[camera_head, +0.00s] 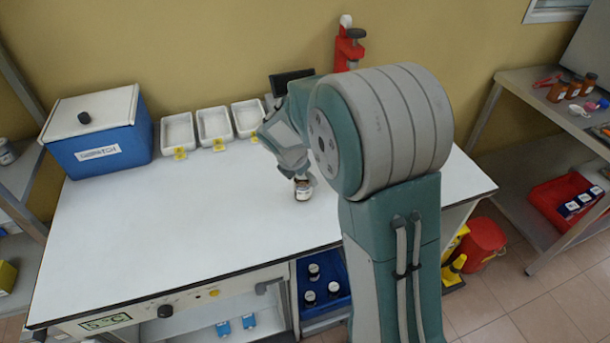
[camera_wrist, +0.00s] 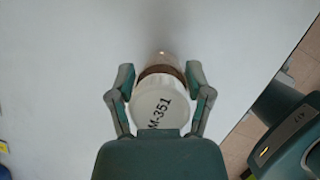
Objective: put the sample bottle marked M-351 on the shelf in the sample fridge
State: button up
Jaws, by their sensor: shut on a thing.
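The sample bottle (camera_wrist: 152,105) has a white cap marked M-351 and a brownish body. My gripper (camera_wrist: 160,84) is shut on it, with one finger on each side, over the white worktop. In the head view the bottle (camera_head: 303,190) is at the worktop's front right part, below my gripper (camera_head: 302,178); I cannot tell whether its base touches the surface. The sample fridge (camera_head: 182,311) is under the worktop at lower left, with a green temperature display.
A blue cooler box (camera_head: 100,145) stands at the worktop's back left, beside several white trays (camera_head: 214,124). A blue crate (camera_head: 335,304) with dark, white-capped bottles sits below the front edge. The worktop's (camera_head: 170,215) left and middle are clear. A red bucket (camera_head: 484,240) stands at right.

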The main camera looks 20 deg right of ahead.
jog(key=shift+f, duration=0.1)
jog(key=o, duration=1.2)
